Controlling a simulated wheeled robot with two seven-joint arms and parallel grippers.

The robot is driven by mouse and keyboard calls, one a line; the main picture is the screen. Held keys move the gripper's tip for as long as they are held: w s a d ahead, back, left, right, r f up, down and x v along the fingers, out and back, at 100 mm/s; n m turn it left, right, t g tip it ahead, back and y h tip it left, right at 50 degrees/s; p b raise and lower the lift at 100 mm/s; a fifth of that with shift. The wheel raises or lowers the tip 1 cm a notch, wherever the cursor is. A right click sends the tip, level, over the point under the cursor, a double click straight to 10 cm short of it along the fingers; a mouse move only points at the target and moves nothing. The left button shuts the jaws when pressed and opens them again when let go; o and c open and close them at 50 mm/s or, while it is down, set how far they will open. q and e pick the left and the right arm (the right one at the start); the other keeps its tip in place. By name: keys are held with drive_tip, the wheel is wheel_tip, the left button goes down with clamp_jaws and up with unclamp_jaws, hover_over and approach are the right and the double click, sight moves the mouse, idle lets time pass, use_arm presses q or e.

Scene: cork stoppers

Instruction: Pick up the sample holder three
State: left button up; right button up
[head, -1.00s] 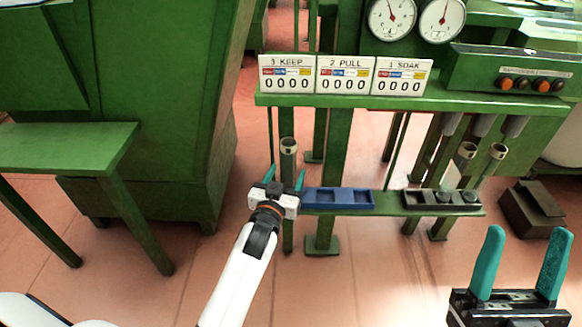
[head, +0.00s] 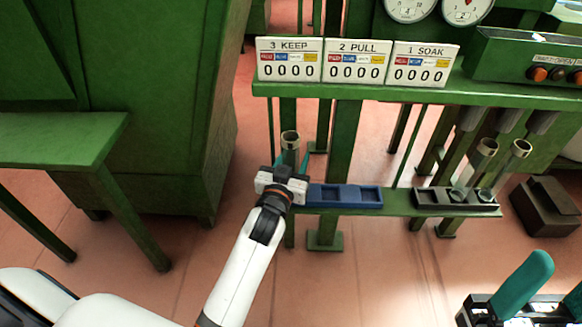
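A grey cylindrical holder with a pale open top (head: 290,142) stands upright at the left end of the low green shelf, below the 3 KEEP sign (head: 289,60). My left gripper (head: 291,163) is at this holder, its teal fingers on either side of it; they look spread, and any contact is too small to make out. The holder's lower part is hidden behind the gripper. My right gripper (head: 551,290) is open and empty at the lower right, partly cut off.
A blue tray (head: 344,197) with empty recesses lies on the low shelf just right of my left gripper. The green upper shelf (head: 350,92) carries the signs above. A green bench (head: 60,140) is at the left, and a brown box (head: 545,207) sits on the floor at the right.

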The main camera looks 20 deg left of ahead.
use_arm(q)
drive_tip(key=c, duration=0.6)
